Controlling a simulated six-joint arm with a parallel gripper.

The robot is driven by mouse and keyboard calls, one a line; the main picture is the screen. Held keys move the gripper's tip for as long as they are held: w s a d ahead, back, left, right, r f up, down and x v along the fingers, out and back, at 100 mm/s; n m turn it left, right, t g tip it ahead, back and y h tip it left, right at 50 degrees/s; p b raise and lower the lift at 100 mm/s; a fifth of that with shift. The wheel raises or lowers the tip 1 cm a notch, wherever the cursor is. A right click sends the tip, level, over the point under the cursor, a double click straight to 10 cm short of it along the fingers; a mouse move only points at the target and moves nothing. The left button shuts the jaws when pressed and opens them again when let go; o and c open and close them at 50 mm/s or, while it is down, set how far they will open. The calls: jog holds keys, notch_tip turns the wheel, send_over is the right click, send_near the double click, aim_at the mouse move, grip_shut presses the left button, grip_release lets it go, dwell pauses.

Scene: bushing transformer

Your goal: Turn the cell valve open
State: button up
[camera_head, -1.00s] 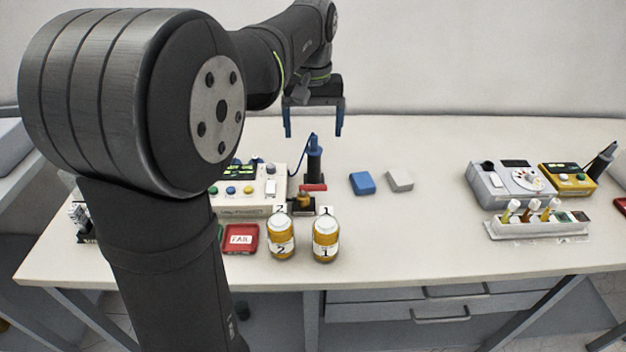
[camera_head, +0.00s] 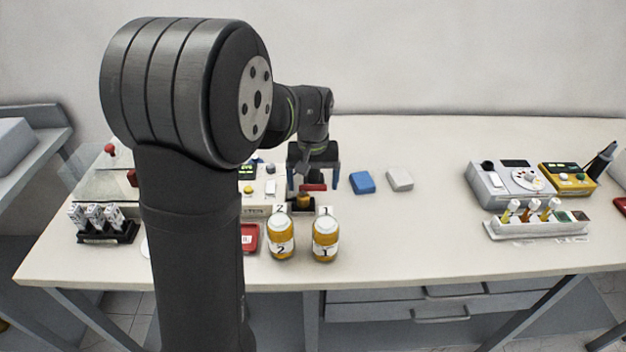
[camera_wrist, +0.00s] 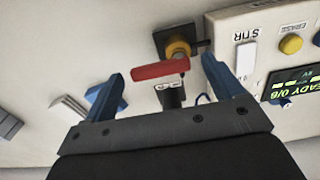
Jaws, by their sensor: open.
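The cell valve has a red lever (camera_head: 314,187) on a brass body (camera_head: 304,201), set in a dark base at the right side of the control box. In the wrist view the red lever (camera_wrist: 160,70) lies crosswise, with the brass body (camera_wrist: 178,47) just beyond it. My gripper (camera_head: 313,190) is open, its blue fingers pointing down at the valve. In the wrist view the lever appears between the fingers, which seem apart from it. I cannot tell how far above the lever the fingertips are.
The control box (camera_wrist: 290,40) with its display and buttons stands beside the valve. Two amber bottles (camera_head: 281,240) (camera_head: 326,240) stand in front of it. A blue block (camera_head: 362,183) and a white block (camera_head: 400,179) lie to the right. The table between them and the grey instrument (camera_head: 508,185) is clear.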

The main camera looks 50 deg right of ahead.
jog(key=c, duration=1)
jog(key=m, duration=0.3)
jog(key=a+m, duration=0.1)
jog(key=shift+s+m, duration=0.3)
jog(key=shift+m, duration=0.1)
jog(key=m, duration=0.2)
jog(key=a+m, duration=0.1)
jog(key=m, duration=0.6)
jog(key=shift+a, duration=0.4)
jog(key=shift+w+a+m, duration=0.15)
jog(key=shift+a+m, duration=0.05)
jog(key=shift+m, duration=0.8)
jog(key=shift+w+a+m, duration=0.15)
jog(key=shift+m, duration=0.85)
